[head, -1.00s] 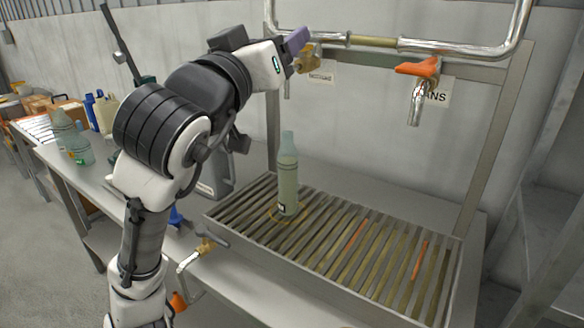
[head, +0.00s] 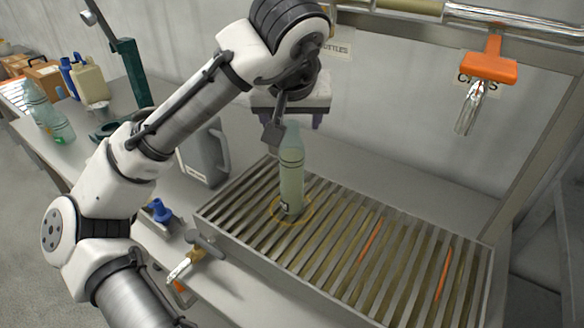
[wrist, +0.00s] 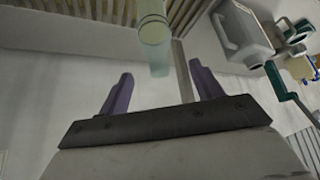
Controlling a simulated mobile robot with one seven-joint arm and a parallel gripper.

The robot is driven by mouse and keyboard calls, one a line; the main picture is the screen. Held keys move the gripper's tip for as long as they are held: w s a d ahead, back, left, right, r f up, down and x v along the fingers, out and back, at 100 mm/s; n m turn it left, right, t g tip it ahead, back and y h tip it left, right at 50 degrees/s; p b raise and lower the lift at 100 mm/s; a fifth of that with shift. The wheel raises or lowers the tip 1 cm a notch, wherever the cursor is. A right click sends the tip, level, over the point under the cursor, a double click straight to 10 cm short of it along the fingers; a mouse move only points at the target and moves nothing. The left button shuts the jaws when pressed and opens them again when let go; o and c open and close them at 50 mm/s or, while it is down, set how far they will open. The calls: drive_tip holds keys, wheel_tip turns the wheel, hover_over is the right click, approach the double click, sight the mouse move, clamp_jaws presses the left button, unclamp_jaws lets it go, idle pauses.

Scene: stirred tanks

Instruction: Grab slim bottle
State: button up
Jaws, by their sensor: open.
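The slim bottle (head: 291,178) is pale green and translucent with dark bands. It stands upright on the slatted grate (head: 335,228), inside a yellow ring mark. My gripper (head: 290,120) is above and behind the bottle's top in the head view, pointing down, partly hidden by my own wrist. In the wrist view the two purple fingers of my gripper (wrist: 158,88) are spread apart with nothing between them. The bottle (wrist: 154,35) shows beyond the fingertips at the top centre, apart from them.
A grey jug (head: 204,155) stands left of the grate; it also shows in the wrist view (wrist: 240,35).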

sight(292, 131)
drive_tip(key=shift+s+p+x, duration=0.15)
drive_tip(key=shift+p+x, duration=0.3)
drive_tip(key=shift+x, duration=1)
drive_tip(key=shift+s+p+x, duration=0.15)
drive_tip(key=shift+p+x, duration=0.3)
drive_tip(key=shift+x, duration=1.05)
drive_tip(key=shift+f, duration=0.2)
drive_tip(key=shift+c, duration=0.5)
clamp_jaws()
